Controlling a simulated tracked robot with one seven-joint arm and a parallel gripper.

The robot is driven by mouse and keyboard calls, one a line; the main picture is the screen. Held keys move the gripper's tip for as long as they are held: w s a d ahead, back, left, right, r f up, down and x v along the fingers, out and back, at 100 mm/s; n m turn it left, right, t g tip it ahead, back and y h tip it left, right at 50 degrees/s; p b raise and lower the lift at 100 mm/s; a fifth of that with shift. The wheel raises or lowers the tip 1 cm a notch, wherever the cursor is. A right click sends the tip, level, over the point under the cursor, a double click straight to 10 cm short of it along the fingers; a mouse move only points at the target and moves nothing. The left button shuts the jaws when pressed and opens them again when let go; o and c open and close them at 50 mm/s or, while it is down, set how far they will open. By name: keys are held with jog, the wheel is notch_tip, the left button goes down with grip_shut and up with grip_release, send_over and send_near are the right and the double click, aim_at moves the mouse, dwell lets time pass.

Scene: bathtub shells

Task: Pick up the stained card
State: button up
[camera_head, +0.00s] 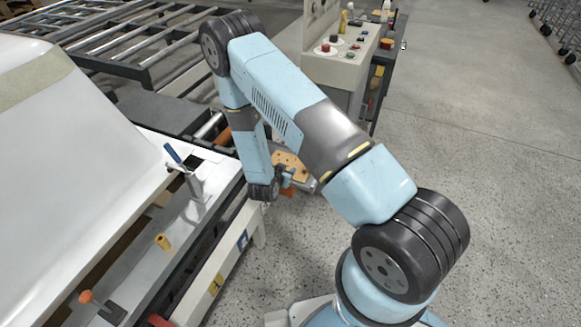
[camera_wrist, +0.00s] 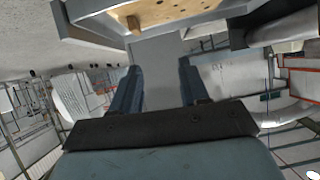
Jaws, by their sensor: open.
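I cannot make out a stained card for certain in either view. My gripper (camera_wrist: 157,78) is open in the wrist view, its two blue-grey fingers apart with a plain grey surface showing between them. No object is visibly held. In the head view my gripper (camera_head: 286,176) is small, low beside the machine and partly hidden by my arm. A tan board with dark holes (camera_head: 291,160) is close to it there. The wrist view shows a similar board (camera_wrist: 165,12) in a grey frame beyond the fingertips.
A white bathtub shell (camera_head: 85,130) and a machine bed with a blue-handled clamp (camera_head: 180,163) stand at left. A control console (camera_head: 340,62) with buttons stands behind my arm. Roller conveyors (camera_head: 130,40) are at the back. The concrete floor at right (camera_head: 490,150) is clear.

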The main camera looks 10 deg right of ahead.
notch_tip(320, 180, down, 4)
jog(key=s+d, duration=0.2)
jog(key=s, duration=0.1)
send_near(304, 168)
jog(key=shift+t+h, duration=0.3)
jog(key=shift+h, duration=0.1)
jog(key=w+f, duration=0.1)
jog(key=w+d+f, duration=0.1)
jog(key=w+f, duration=0.1)
jog(key=shift+w+d, duration=0.25)
jog(key=shift+d, duration=0.1)
jog(key=shift+d+r+x, duration=0.1)
jog(key=shift+x, duration=1.2)
jog(key=shift+d+r+x, duration=0.15)
jog(key=shift+x, duration=1.15)
jog(key=shift+c, duration=0.4)
grip_shut()
